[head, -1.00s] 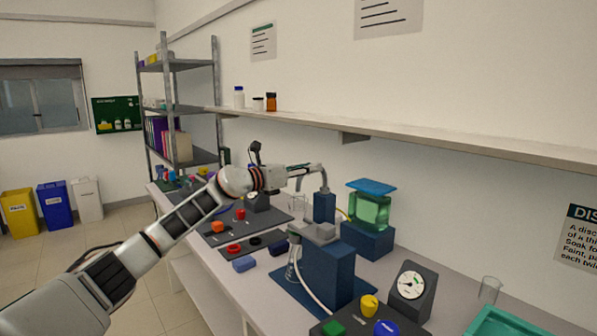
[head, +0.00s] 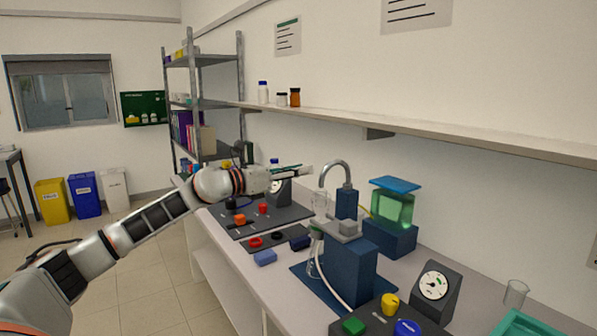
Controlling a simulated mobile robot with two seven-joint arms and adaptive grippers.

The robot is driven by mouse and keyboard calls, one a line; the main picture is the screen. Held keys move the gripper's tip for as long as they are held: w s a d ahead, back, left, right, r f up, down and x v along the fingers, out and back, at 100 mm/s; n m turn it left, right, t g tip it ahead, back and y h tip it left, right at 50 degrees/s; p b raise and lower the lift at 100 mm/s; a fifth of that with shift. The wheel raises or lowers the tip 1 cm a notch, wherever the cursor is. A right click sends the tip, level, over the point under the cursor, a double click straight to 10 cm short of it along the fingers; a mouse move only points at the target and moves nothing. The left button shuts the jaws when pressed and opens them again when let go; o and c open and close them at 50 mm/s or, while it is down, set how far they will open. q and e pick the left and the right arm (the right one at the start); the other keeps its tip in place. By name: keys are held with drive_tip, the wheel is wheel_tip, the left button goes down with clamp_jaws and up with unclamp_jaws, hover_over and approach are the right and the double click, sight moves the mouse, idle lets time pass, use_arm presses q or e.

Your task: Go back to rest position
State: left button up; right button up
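My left gripper (head: 300,170) is above the bench in the head view, to the left of the curved metal spout (head: 336,166) of the blue membrane rig (head: 348,268). A small gap shows between its tips and the spout. It is seen side-on and small, so I cannot tell whether its fingers are open or shut. I see nothing clearly held in it. My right gripper is out of view.
A dark mat (head: 262,220) with red and orange parts lies left of the rig. A green-filled tank (head: 392,208) and a gauge (head: 433,287) stand to the right. A wall shelf (head: 420,131) runs above the bench. Open floor lies left of the bench.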

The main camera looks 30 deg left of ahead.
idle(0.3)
use_arm(q)
drive_tip(key=s+d+f+n+t+y, duration=0.2)
drive_tip(key=s+d+f+n+t, duration=0.35)
drive_tip(key=d+f+n, duration=0.7)
drive_tip(key=s+a+f+n+g+y, duration=0.3)
drive_tip(key=s+f+n+g+y, duration=0.55)
drive_tip(key=s+f+n, duration=0.65)
drive_tip(key=s+a+f+n+g+y, duration=0.1)
drive_tip(key=s+f+n+g, duration=0.15)
drive_tip(key=s+f, duration=0.6)
drive_tip(key=s+a+f+n+g+y, duration=0.1)
drive_tip(key=s+f+n+g, duration=0.15)
drive_tip(key=s+f, duration=0.6)
drive_tip(key=s+d+f+n+t+h, duration=0.2)
drive_tip(key=d+f+h, duration=0.5)
drive_tip(key=d+f, duration=0.6)
drive_tip(key=shift+s+d+f, duration=0.15)
drive_tip(key=shift+d, duration=0.7)
